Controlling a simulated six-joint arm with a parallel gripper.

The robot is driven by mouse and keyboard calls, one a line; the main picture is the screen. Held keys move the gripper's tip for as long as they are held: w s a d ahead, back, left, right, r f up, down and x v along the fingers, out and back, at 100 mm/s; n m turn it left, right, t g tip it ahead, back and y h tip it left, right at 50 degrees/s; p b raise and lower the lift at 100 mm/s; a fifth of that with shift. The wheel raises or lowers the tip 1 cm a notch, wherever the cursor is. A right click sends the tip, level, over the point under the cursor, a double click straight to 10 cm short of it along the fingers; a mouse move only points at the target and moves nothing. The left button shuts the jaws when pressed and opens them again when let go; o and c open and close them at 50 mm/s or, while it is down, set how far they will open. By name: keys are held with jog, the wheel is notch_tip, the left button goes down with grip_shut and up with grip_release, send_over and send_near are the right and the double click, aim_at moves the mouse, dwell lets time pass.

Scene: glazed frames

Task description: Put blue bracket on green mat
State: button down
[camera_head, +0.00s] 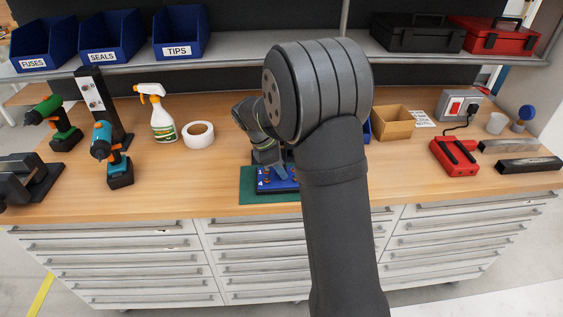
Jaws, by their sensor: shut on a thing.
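A blue piece marked 4 (263,184), which I take for the blue bracket, is low over the green mat (248,191) near the bench's front edge. Small copper-coloured parts show on it. My gripper (278,170) points down at it and is shut on it, though the contact is small and partly hidden. My arm hides the right part of the piece and mat. I cannot tell whether the piece rests on the mat.
Left are two drills (112,157), a spray bottle (160,115) and a tape roll (198,134). Right are an open cardboard box (393,125), a red device (455,158) and dark bars (528,165). A shelf with blue bins (110,38) runs above. Bare wood lies left of the mat.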

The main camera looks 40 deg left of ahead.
dwell(0.3)
jog(key=c, duration=1.4)
grip_release()
jog(key=shift+f, duration=0.1)
jog(key=shift+o, duration=0.2)
jog(key=v, duration=1.2)
jog(key=shift+r, duration=0.2)
